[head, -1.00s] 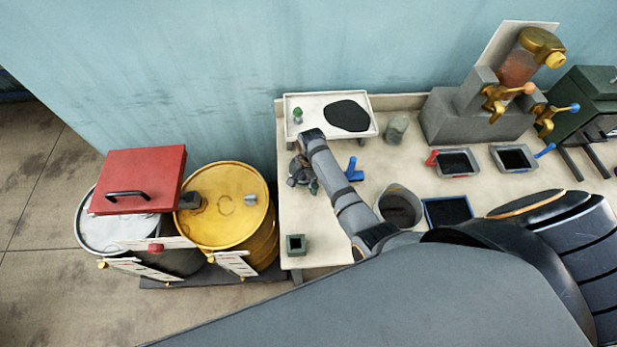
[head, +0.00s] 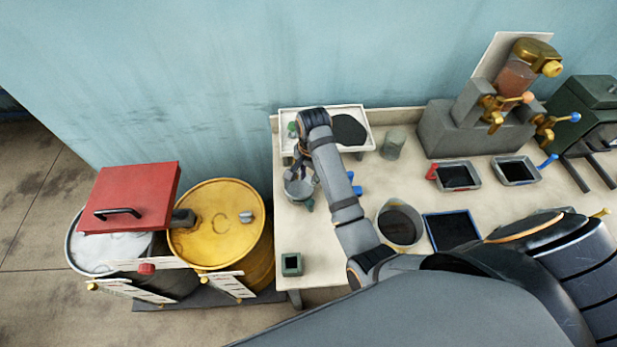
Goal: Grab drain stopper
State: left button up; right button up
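My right gripper (head: 301,172) hangs from the arm that comes in from the right. It is over or beside a small round grey cup (head: 298,190) near the table's left side. Its fingers are small and dark, so I cannot tell whether they are open or whether they touch the cup. A small green knob-like piece (head: 292,129), possibly the drain stopper, stands at the left end of the white tray (head: 370,112). My arm partly covers this tray. My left gripper is out of view.
A yellow drum (head: 210,240) and a drum under a red lid (head: 135,195) stand left of the table. A small green square box (head: 291,264), a grey jug (head: 400,224) and a dark-filled blue tray (head: 428,233) sit near the table's front. A tapped dispenser (head: 470,128) stands behind.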

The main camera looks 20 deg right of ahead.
aim_at(292, 134)
jog(key=k, duration=1)
